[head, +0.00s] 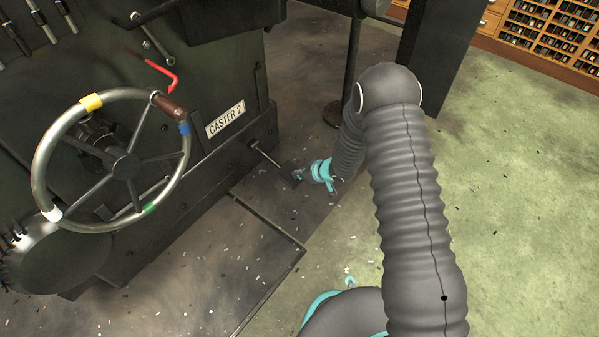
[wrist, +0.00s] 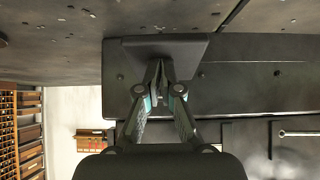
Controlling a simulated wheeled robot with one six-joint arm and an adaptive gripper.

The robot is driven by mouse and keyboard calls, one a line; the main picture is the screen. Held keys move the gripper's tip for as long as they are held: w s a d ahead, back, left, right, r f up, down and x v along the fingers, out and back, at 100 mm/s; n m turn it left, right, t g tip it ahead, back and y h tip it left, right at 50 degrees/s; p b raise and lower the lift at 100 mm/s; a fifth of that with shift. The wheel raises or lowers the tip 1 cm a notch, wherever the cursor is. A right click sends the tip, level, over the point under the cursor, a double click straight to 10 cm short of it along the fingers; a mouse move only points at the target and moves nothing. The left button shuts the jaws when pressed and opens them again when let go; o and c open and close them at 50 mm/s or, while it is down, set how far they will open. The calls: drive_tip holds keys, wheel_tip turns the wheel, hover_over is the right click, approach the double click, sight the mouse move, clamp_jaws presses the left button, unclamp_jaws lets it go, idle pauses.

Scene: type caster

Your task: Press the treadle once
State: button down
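The treadle (head: 289,181) is a dark flat plate at the end of a thin rod, low on the side of the machine marked CASTER 2. In the wrist view the treadle plate (wrist: 192,46) spans the upper middle, in front of the fingertips. My gripper (head: 299,174) is down at the treadle in the head view. In the wrist view my gripper (wrist: 161,72) has its fingertips together with nothing seen between them. The tips overlap the near edge of the plate; I cannot tell whether they touch it.
The caster body with a handwheel (head: 122,166) carrying coloured bands stands at left. A name plate (head: 225,119) is above the treadle rod. Small metal bits litter the dark floor. Green floor (head: 520,230) at right is open. A type cabinet (head: 550,35) stands at back right.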

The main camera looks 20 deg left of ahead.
drive_tip(key=r+p, duration=0.3)
drive_tip(key=d+r+p, duration=0.1)
drive_tip(key=shift+s+d+r, duration=0.1)
drive_tip(key=shift+s+r, duration=0.15)
drive_tip(key=shift+r, duration=0.1)
drive_tip(key=s+d+r, duration=0.3)
drive_tip(key=d+r, duration=0.1)
drive_tip(key=d, duration=0.4)
drive_tip(key=shift+p, duration=0.3)
drive_tip(key=shift+s+f, duration=0.1)
